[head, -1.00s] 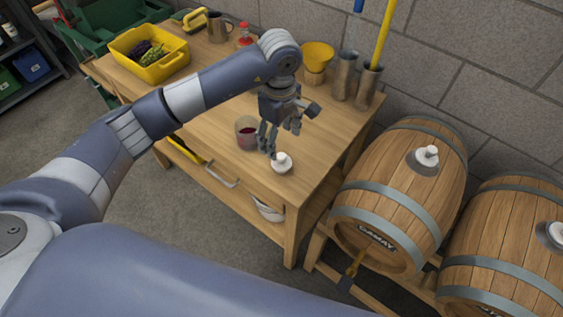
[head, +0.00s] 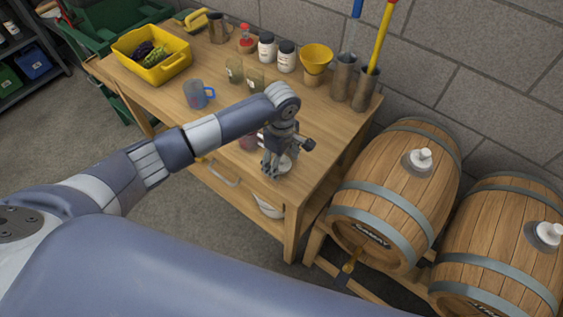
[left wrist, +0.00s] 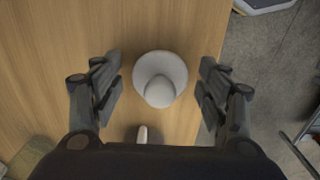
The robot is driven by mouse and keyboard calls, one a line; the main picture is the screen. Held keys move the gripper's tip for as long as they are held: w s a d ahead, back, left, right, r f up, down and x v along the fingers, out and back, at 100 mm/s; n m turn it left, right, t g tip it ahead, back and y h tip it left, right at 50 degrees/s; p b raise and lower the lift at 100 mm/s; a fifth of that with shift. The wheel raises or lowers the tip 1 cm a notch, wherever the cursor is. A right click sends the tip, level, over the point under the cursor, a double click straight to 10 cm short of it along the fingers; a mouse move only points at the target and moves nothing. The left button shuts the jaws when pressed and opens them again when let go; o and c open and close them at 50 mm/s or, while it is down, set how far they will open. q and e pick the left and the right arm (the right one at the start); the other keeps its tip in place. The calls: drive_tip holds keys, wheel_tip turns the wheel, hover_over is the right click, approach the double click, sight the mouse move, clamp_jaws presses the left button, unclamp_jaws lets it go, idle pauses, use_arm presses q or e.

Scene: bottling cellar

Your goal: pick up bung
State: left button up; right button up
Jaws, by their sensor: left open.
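The white bung (left wrist: 160,78), with a round flange and a knob on top, stands on the wooden table (left wrist: 60,60) near its front edge. In the left wrist view it sits between the two fingers of my left gripper (left wrist: 160,92), which is open with a gap on both sides of it. In the head view the left gripper (head: 277,168) points down over the table's near right corner and mostly hides the bung (head: 284,166). My right gripper is not in view.
A blue mug (head: 198,95), a yellow crate of grapes (head: 150,72), jars and metal cylinders (head: 343,78) stand farther back. Two barrels (head: 397,185) with white bungs stand at right.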

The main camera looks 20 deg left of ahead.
use_arm(q)
drive_tip(key=c, duration=1.2)
